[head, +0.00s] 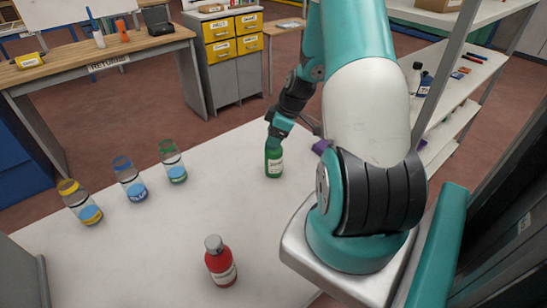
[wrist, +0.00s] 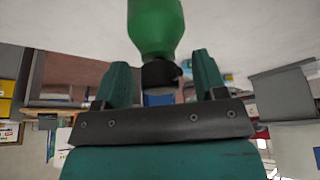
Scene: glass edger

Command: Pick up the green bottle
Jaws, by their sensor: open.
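The green bottle (head: 274,163) stands upright on the white table (head: 190,225), with a pale label on its front. My gripper (head: 276,140) is right at its upper part, pointing down from behind it, and hides its top in the head view. In the wrist view, which is upside down, the green bottle (wrist: 156,25) hangs from the top edge with its black cap between the two teal fingers of my gripper (wrist: 162,68). Gaps show on both sides of the cap, so the fingers are open and not closed on it.
A red bottle (head: 220,262) stands at the front of the table. A purple object (head: 321,147) lies right of the green bottle. The table's middle is clear.

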